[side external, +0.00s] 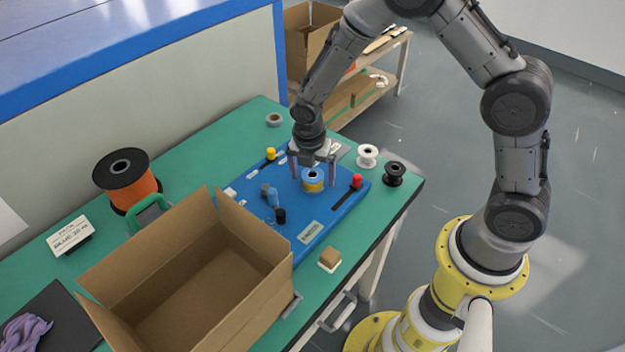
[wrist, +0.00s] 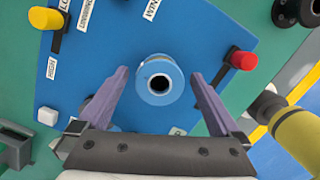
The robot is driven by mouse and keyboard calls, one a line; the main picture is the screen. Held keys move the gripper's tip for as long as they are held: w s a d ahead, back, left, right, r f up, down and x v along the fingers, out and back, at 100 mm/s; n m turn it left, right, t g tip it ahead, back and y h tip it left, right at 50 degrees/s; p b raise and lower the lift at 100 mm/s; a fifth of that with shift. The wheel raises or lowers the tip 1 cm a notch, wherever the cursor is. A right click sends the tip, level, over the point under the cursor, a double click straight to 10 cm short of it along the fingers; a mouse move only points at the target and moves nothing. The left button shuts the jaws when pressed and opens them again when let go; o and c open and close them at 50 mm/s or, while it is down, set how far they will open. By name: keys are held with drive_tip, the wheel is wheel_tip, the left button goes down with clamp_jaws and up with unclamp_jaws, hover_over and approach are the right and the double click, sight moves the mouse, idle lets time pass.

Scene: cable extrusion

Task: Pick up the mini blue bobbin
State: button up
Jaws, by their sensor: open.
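The mini blue bobbin (side external: 313,175) stands upright on the blue panel (side external: 335,212); from the side it shows a blue top flange and a yellow-orange winding. In the wrist view the bobbin (wrist: 160,73) is seen from above, with a dark centre hole. My gripper (side external: 313,172) is open and points down over the panel. In the wrist view my gripper (wrist: 160,76) has one finger to each side of the bobbin, with a clear gap on both sides. It holds nothing.
A red knob (side external: 356,181) is right of the bobbin, a yellow knob (side external: 270,153) behind left. White (side external: 367,155) and black (side external: 394,173) spools are right. An open cardboard box (side external: 190,285) fills the front left.

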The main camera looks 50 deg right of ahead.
drive_tip(key=shift+c, duration=0.3)
drive_tip(key=c, duration=1.3)
